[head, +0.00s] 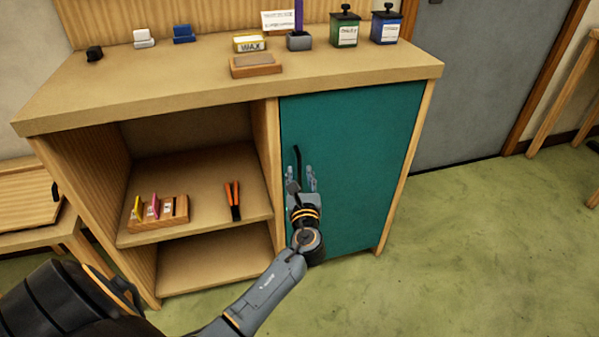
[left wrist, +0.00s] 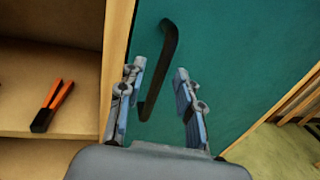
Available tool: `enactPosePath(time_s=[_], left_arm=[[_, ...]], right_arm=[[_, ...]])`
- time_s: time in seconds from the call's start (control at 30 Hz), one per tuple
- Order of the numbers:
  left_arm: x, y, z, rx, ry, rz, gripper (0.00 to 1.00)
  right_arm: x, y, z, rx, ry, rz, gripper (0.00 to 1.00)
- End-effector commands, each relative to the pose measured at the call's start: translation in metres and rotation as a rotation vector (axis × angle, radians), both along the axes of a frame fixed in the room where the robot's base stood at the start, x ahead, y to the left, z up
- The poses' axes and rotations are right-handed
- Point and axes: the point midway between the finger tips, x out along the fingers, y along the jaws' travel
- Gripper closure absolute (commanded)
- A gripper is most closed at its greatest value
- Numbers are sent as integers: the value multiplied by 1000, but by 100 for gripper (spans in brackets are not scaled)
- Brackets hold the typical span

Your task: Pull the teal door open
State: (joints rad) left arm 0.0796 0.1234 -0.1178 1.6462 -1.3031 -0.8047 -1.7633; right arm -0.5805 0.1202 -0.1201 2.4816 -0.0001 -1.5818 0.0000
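The teal door (head: 350,160) closes the right part of the wooden cabinet and looks shut. Its dark curved handle (head: 297,165) stands upright near the door's left edge. In the left wrist view the handle (left wrist: 160,70) runs down between the fingers of my left gripper (left wrist: 160,95). The fingers are apart, with a gap on both sides of the handle's lower end. In the head view my left gripper (head: 304,178) is in front of the door, right at the handle. Whether a finger touches the handle cannot be told. My right gripper is not in view.
Open shelves (head: 200,190) left of the door hold a wooden block with coloured items (head: 158,210) and orange-handled pliers (head: 233,200). Tins, blocks and a sign stand on the cabinet top (head: 340,70). The green floor (head: 460,230) right of the cabinet is clear.

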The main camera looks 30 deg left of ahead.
Motion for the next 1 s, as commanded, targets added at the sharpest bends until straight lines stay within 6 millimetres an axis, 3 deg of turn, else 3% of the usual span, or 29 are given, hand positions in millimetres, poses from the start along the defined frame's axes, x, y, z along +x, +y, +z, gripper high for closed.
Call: enactPosePath(time_s=[0.2, 0.53, 0.7, 1.0], left_arm=[[18, 14, 0, 0, 0, 0, 65], [20, 16, 0, -1, 0, -1, 65], [20, 15, 0, -1, 0, -1, 98], [20, 15, 0, -1, 0, 0, 100]], right_arm=[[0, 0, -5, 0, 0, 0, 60], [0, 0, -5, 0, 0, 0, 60], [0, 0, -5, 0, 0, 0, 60], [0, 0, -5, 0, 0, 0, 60]])
